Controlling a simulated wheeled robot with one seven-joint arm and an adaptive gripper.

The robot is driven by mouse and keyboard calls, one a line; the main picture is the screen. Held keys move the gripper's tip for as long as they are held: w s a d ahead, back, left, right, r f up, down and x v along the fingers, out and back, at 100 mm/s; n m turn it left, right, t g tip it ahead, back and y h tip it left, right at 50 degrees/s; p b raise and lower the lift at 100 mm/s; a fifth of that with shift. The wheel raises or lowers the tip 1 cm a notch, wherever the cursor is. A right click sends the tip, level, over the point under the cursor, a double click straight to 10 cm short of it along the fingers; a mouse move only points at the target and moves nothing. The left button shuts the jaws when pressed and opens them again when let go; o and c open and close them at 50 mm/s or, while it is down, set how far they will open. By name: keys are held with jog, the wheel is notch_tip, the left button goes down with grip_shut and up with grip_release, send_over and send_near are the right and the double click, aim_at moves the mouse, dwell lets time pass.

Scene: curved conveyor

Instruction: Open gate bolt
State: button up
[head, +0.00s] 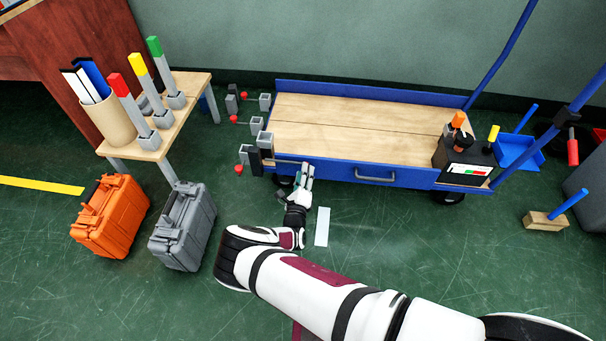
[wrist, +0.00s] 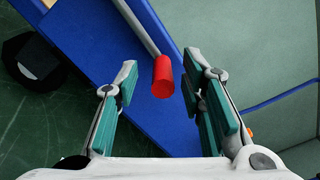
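A bolt with a red knob (wrist: 163,77) shows in the wrist view; a grey rod (wrist: 136,25) runs from it along the blue cart side. In the head view a thin grey rod (head: 287,161) lies along the cart's front left corner, leading to my gripper (head: 304,173). My gripper hides any knob at the rod's end there. In the wrist view my gripper (wrist: 160,78) is open, with the red knob between its fingertips and visible space on both sides. I cannot tell the knob's depth relative to the pads.
The blue cart (head: 400,180) has a wooden deck and a front handle (head: 375,179). Grey brackets with red knobs (head: 239,169) stand left of it. A small table (head: 185,95), an orange case (head: 110,217) and a grey case (head: 183,226) are further left. The floor around my arm is mostly clear.

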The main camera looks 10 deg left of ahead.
jog(key=s, duration=1.1)
jog(key=shift+s+a, duration=0.25)
jog(key=shift+s, duration=0.1)
